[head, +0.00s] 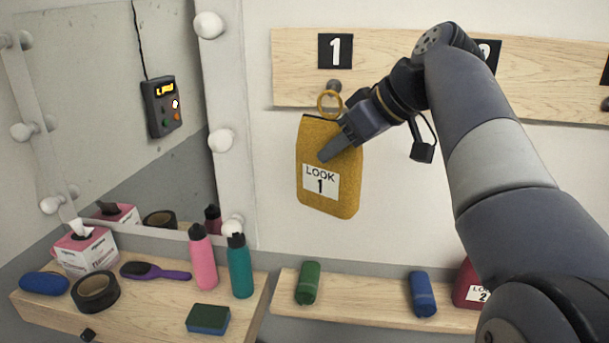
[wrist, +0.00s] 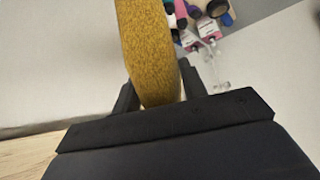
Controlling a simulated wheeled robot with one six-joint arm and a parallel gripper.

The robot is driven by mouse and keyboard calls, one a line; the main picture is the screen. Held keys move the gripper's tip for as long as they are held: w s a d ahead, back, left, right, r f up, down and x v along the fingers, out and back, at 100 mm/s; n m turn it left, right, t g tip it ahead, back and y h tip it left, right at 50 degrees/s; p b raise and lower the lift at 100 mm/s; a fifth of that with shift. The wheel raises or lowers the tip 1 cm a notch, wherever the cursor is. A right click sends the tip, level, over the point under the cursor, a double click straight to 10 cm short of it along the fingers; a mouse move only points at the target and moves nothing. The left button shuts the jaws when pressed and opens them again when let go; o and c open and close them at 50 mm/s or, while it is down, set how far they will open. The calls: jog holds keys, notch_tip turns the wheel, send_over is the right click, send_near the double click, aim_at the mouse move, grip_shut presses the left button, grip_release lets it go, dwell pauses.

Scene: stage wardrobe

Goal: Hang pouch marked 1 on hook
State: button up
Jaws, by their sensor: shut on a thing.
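The mustard-yellow pouch (head: 328,150) carries a white label reading "LOOK 1" and has a yellow ring (head: 330,103) at its top. My gripper (head: 335,147) is shut on the pouch's upper part and holds it in the air before the wall, slightly tilted. In the wrist view the pouch (wrist: 148,50) stands between the two dark fingers of my gripper (wrist: 158,92). The hook (head: 334,86) under the black "1" plate (head: 335,51) is just above the ring. I cannot tell whether the ring touches the hook.
The wooden hook board (head: 295,70) has a second plate partly behind my arm. Below, a shelf (head: 365,312) holds a green roll (head: 308,283), a blue roll (head: 422,294) and a red pouch marked 2 (head: 468,287). A cluttered counter with bottles (head: 202,260) stands left, under a mirror.

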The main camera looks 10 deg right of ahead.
jog(key=shift+w+a+r, duration=0.1)
jog(key=shift+w+r, duration=0.3)
jog(key=shift+r, duration=0.3)
jog(key=w+d+f+p, duration=0.1)
jog(key=w+d+p, duration=0.2)
jog(key=w, duration=0.6)
jog(key=shift+f+p, duration=0.3)
jog(key=shift+f, duration=0.1)
dwell(0.3)
dwell(0.4)
jog(key=o, duration=1.4)
jog(key=shift+o, duration=0.2)
jog(key=v, duration=1)
jog(key=shift+s+r, duration=0.35)
